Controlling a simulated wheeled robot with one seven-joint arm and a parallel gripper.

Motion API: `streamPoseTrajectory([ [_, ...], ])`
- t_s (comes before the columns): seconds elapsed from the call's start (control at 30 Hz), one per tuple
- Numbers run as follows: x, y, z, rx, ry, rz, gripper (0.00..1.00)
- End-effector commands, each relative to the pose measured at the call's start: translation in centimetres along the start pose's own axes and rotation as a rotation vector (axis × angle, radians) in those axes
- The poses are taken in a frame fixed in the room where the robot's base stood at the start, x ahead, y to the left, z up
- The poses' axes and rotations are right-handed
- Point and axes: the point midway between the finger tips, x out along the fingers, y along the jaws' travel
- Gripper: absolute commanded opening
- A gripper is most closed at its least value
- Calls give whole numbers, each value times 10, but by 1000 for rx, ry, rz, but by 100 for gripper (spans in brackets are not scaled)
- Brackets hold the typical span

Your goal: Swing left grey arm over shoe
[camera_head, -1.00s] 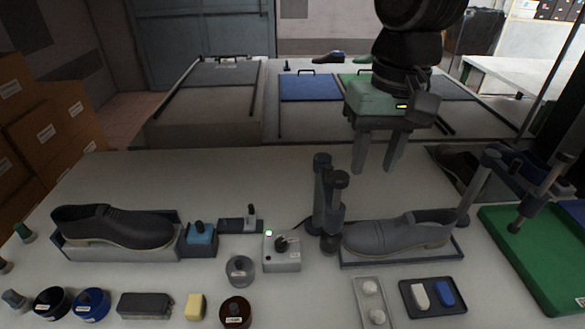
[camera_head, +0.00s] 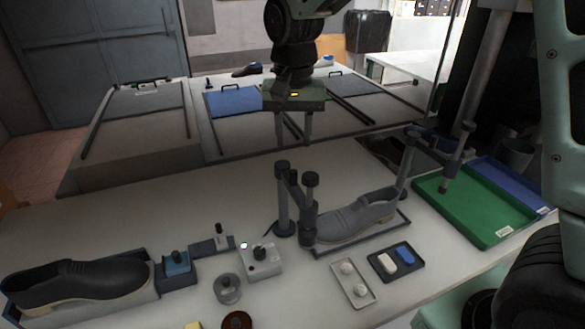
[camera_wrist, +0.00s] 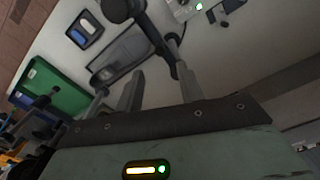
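The grey shoe (camera_head: 355,216) lies on a dark tray on the bench; it also shows in the wrist view (camera_wrist: 122,56). The left grey arm (camera_head: 296,186) stands at the shoe's left end, with dark round knobs on top and a hanging cylinder beside the shoe, not over its middle. It also shows in the wrist view (camera_wrist: 156,40). A right grey arm (camera_head: 404,165) stands at the shoe's right end. My gripper (camera_head: 294,142) is open and empty, pointing down behind and above the left arm, apart from it. Its spread fingers also show in the wrist view (camera_wrist: 160,88).
A control box (camera_head: 261,261) with a green light stands left of the left arm. A black shoe (camera_head: 80,280) sits far left. A small tray (camera_head: 382,268) with white and blue pieces lies in front. A green tray (camera_head: 440,205) is at right. The bench's back left is clear.

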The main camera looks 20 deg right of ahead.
Motion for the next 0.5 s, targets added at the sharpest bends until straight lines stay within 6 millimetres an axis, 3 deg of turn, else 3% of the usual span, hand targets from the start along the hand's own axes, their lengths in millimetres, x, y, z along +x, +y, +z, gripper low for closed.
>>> streamPoseTrajectory([
  [0.3, 63, 1, 1, 0, -4, 3, 38],
  [0.5, 88, 0, 1, -1, -2, 1, 38],
])
